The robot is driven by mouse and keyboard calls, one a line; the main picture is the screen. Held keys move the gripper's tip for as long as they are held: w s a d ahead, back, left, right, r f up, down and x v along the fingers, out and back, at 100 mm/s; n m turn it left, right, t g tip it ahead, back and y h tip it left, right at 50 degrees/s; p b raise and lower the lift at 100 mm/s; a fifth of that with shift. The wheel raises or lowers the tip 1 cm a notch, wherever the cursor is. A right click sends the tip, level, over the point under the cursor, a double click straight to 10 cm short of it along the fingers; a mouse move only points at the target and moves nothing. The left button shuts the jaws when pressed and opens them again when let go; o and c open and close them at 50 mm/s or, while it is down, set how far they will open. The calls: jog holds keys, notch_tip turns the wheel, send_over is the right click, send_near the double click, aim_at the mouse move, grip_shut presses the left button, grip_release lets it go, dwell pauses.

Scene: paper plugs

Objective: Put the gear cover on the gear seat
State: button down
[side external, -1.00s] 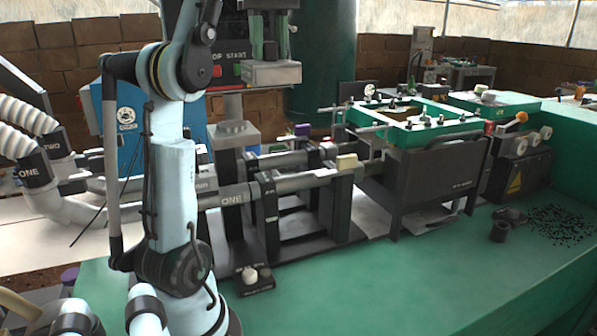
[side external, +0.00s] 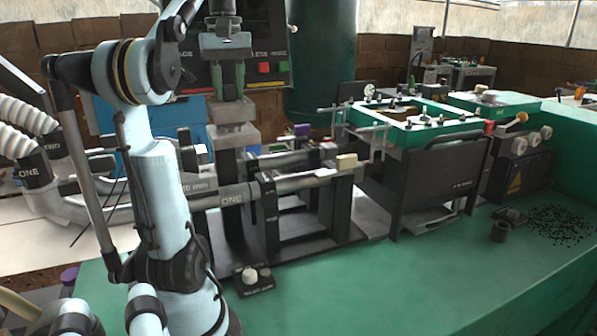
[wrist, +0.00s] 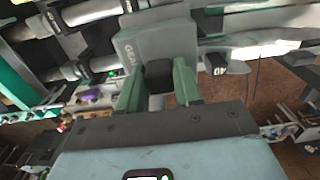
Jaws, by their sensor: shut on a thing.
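The gear cover (side external: 231,109) is a light grey block hanging under my gripper (side external: 231,84), whose green fingers are shut on its top. In the side view it is upright and directly above the grey gear seat (side external: 236,136), which stands on a dark column. Only a narrow gap, if any, shows between them; I cannot tell if they touch. In the wrist view, my gripper's green fingers (wrist: 158,80) close on a dark knob in front of a grey block with partly visible "GEA" lettering. The seat cannot be clearly told apart there.
Horizontal grey pipes and rails (side external: 290,184) run right of the column. A blue box (side external: 205,125) and a dark control panel (side external: 270,45) stand behind. A green-framed machine (side external: 425,125) is farther right.

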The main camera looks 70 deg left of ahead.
jog(key=shift+f, duration=1.1)
jog(key=shift+f, duration=0.1)
jog(key=c, duration=0.8)
grip_release()
jog(key=shift+o, duration=0.2)
